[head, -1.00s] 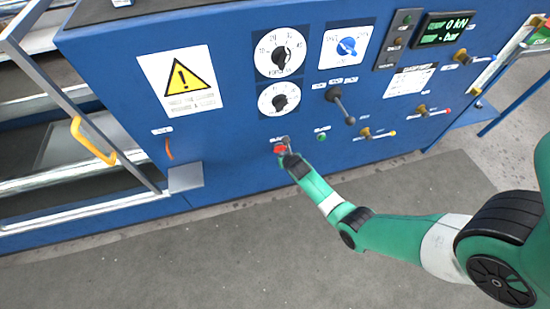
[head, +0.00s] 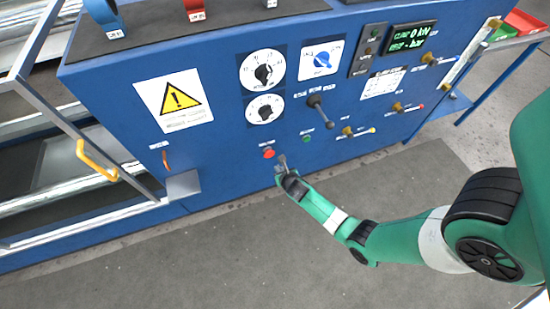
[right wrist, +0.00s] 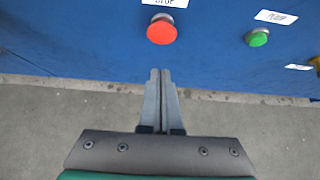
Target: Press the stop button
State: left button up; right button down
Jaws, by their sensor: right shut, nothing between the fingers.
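The red stop button (head: 269,153) sits low on the front of the blue panel. In the right wrist view the red button (right wrist: 162,30) shows whole, with a label reading STOP above it. My right gripper (head: 282,160) is just below and right of the button in the head view. In the right wrist view the right gripper's fingers (right wrist: 160,72) are together and empty, with their tips below the button and apart from it in the picture. My left gripper is not in view.
A green button (head: 307,138) is right of the red one. A black lever (head: 318,108) and several small yellow-based levers stick out of the panel (head: 225,130). A yellow-handled guard (head: 97,160) is at left. Grey floor lies below the panel.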

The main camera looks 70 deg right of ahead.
pick_arm(q)
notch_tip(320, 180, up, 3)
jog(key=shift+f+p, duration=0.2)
jog(key=shift+p, duration=0.55)
pick_arm(e)
jog(key=v, duration=0.3)
jog(key=shift+s+a+r, duration=0.2)
jog(key=shift+s+a, duration=0.05)
